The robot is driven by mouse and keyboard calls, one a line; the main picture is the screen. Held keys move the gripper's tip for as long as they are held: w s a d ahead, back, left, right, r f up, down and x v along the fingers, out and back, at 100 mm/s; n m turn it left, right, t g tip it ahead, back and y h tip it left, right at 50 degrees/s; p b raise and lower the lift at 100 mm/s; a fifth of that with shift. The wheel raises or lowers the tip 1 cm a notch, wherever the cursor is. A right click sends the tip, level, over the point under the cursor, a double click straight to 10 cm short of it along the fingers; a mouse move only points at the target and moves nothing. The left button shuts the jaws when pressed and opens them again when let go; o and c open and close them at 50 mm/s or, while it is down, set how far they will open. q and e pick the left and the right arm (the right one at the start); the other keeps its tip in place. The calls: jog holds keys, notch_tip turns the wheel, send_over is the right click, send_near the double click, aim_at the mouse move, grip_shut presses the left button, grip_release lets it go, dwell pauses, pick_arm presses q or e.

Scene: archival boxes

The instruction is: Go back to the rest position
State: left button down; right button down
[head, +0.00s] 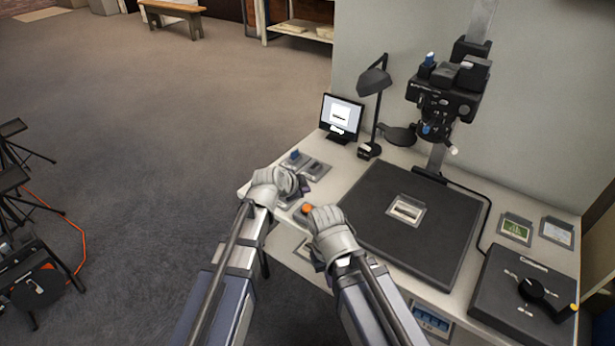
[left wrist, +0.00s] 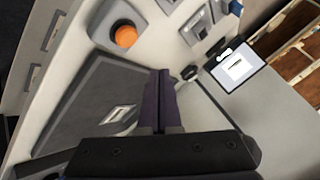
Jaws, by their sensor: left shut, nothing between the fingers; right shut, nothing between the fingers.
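My left gripper (head: 302,187) is over the left end of the white desk, shut and empty. Its dark fingers (left wrist: 160,102) lie together in the left wrist view, with nothing between them. My right gripper (head: 325,216) is lower and to the right in the head view, shut and empty, near the left edge of the black board. Its fingertips are mostly hidden by its own grey housing.
The white desk (head: 461,294) carries a black board (head: 428,240) with a small framed picture, a monitor (head: 341,117), a lamp (head: 374,82), a camera stand (head: 445,95) and an orange button (left wrist: 125,36). Tripods (head: 20,180) stand at the left. Open carpet (head: 190,120) lies between.

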pick_arm(q)
jog(key=s+a+r+n+g+y+p, duration=0.1)
jog(key=s+r+n+g+y+p, duration=0.1)
jog(key=s+p, duration=0.5)
jog(key=s+a+r+n+g+y+p, duration=0.2)
jog(key=s+r+n+p, duration=0.3)
jog(key=s, duration=0.5)
jog(key=s+a+r+n+g+y+p, duration=0.2)
jog(key=s+r+n+g+p, duration=0.2)
jog(key=s+r+p, duration=0.3)
jog(key=shift+s+r+p, duration=0.15)
jog(key=shift+s+p, duration=0.8)
jog(key=shift+s, duration=0.05)
